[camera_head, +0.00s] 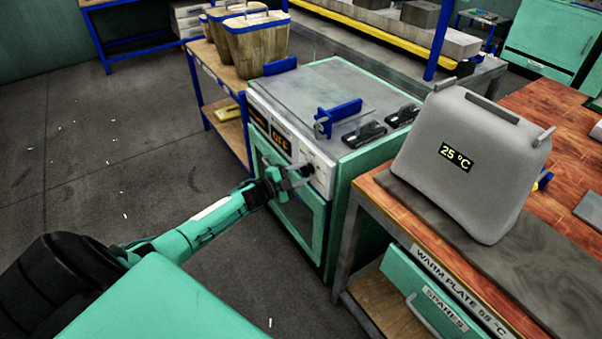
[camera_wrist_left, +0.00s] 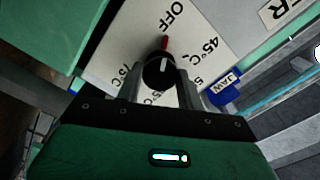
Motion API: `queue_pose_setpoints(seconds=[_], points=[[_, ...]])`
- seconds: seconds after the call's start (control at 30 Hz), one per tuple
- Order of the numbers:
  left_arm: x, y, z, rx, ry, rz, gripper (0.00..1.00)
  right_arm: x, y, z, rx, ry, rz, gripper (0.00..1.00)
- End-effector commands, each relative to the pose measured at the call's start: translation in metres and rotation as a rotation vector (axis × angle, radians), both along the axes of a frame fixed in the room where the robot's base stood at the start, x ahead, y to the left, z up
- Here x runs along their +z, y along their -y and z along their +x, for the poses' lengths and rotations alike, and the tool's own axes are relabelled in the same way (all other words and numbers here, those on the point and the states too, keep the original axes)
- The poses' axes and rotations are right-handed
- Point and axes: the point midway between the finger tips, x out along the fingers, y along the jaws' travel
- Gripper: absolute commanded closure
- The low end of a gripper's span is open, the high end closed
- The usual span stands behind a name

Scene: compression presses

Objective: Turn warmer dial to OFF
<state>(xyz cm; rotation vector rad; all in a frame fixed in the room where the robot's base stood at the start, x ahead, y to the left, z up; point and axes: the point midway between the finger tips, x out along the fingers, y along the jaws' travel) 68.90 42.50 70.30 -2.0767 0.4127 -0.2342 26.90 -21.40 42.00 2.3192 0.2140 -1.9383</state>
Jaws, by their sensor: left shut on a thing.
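The warmer (camera_head: 330,95) is a green and grey cabinet in the middle of the head view. Its small display (camera_head: 281,139) seems to read OFF. In the left wrist view, the black dial (camera_wrist_left: 158,73) sits on a pale panel (camera_wrist_left: 115,62) marked OFF, 45°C and 75°C. A white line on the dial points up to a red mark just under OFF. My left gripper (camera_wrist_left: 158,88) has its fingers on both sides of the dial and is shut on it. In the head view, my left gripper (camera_head: 290,178) is at the front panel, hiding part of it. My right gripper is out of view.
A grey box reading 25 °C (camera_head: 470,160) stands on the bench at right. Wooden baskets (camera_head: 257,45) stand behind left.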

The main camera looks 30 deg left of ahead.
Motion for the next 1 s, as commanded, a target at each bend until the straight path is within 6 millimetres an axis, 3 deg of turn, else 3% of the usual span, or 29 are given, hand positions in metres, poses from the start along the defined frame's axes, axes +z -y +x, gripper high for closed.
queue_pose_setpoints(seconds=[0.3, 0.33, 0.43, 0.77, 1.0], points=[[-0.001, 0.000, 0.000, 0.001, -0.003, -0.003, 0.85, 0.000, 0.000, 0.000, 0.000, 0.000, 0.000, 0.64], [-0.001, 0.000, 0.000, 0.001, -0.003, -0.003, 0.60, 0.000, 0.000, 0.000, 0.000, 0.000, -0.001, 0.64], [-0.001, 0.000, -0.001, 0.001, -0.003, -0.002, 0.41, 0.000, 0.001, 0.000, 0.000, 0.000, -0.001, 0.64], [-0.001, -0.001, -0.002, -0.001, -0.002, -0.002, 0.41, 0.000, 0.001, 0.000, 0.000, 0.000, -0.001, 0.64], [-0.001, -0.011, -0.026, 0.000, -0.003, -0.001, 0.41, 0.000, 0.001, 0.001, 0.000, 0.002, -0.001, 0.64]])
